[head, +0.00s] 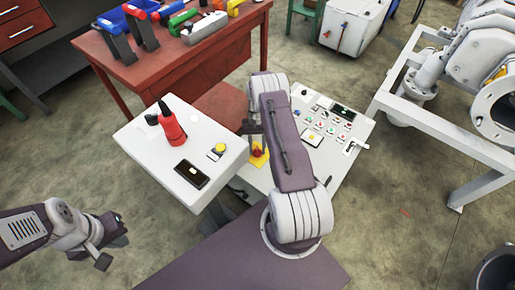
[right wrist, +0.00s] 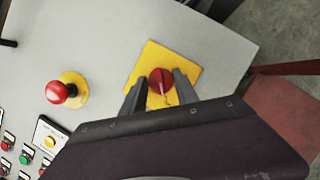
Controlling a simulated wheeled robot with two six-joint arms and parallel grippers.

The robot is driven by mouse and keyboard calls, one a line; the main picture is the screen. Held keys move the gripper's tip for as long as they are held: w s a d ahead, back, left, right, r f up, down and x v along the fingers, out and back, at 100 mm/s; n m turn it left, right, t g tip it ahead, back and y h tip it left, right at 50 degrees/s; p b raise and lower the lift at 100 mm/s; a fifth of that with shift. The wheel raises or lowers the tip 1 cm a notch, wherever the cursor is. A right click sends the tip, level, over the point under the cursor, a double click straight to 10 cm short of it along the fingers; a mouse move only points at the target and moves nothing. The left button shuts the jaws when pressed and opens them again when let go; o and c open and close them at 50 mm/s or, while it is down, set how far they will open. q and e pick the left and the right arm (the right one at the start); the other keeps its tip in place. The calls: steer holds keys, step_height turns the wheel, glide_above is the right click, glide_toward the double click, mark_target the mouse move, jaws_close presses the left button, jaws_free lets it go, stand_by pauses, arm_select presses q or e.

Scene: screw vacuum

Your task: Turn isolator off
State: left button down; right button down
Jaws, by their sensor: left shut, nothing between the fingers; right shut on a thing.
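The isolator is a red rotary knob (right wrist: 158,76) on a square yellow plate (right wrist: 155,48), set in a pale grey panel. A pale line on the knob runs roughly up and down in the right wrist view. My right gripper (right wrist: 161,90) is shut on the knob, one finger on each side. In the head view the yellow plate (head: 260,160) shows beside my right arm, which hides part of the panel. My left gripper (head: 112,248) is shut and empty, low over the floor at the left, away from the panels.
A red mushroom button (right wrist: 61,92) on a yellow base sits beside the isolator. The control panel (head: 325,165) carries several small buttons. A second grey panel (head: 140,135) with a red joystick (head: 171,124) stands left of it. A red workbench (head: 180,65) with tools stands behind.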

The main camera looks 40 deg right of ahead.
steer(key=shift+n, duration=0.6)
steer(key=c, duration=1)
jaws_free()
steer(key=shift+o, duration=0.2)
steer(key=p+v, duration=0.1)
steer(key=v, duration=0.8)
steer(key=shift+w+p, duration=0.15)
steer(key=shift+p, duration=0.2)
steer(key=shift+a, duration=0.1)
